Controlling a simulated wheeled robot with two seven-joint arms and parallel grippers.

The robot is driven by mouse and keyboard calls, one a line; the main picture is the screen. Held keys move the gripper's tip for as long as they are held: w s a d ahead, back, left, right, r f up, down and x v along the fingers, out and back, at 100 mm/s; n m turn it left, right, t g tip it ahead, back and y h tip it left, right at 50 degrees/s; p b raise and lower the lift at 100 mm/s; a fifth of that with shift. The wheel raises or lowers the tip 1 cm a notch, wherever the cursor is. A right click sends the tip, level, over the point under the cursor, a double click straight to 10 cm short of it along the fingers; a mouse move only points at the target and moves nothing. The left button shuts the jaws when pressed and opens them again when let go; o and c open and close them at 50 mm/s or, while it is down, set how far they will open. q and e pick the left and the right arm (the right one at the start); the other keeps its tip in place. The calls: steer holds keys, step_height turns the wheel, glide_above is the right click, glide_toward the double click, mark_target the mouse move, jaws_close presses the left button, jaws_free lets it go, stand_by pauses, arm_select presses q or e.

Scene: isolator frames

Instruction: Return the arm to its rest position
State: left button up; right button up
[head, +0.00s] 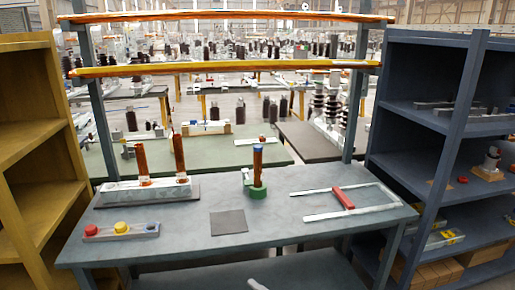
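Neither of my grippers shows in the head view, and no arm of mine can be made out. A small white piece (257,284) shows at the bottom edge, cut off by the frame; I cannot tell what it is. The grey table (270,218) stands in front of me. On it, two upright orange-brown columns (179,153) stand on a pale base (146,191) at the left. A brown cylinder with a blue top (257,165) stands upright on a green base (257,191) near the middle.
A dark square mat (229,222) lies front centre. White rails with a red bar (343,198) lie at the right. A yellow shelf (28,150) and a blue shelf (423,170) flank the table.

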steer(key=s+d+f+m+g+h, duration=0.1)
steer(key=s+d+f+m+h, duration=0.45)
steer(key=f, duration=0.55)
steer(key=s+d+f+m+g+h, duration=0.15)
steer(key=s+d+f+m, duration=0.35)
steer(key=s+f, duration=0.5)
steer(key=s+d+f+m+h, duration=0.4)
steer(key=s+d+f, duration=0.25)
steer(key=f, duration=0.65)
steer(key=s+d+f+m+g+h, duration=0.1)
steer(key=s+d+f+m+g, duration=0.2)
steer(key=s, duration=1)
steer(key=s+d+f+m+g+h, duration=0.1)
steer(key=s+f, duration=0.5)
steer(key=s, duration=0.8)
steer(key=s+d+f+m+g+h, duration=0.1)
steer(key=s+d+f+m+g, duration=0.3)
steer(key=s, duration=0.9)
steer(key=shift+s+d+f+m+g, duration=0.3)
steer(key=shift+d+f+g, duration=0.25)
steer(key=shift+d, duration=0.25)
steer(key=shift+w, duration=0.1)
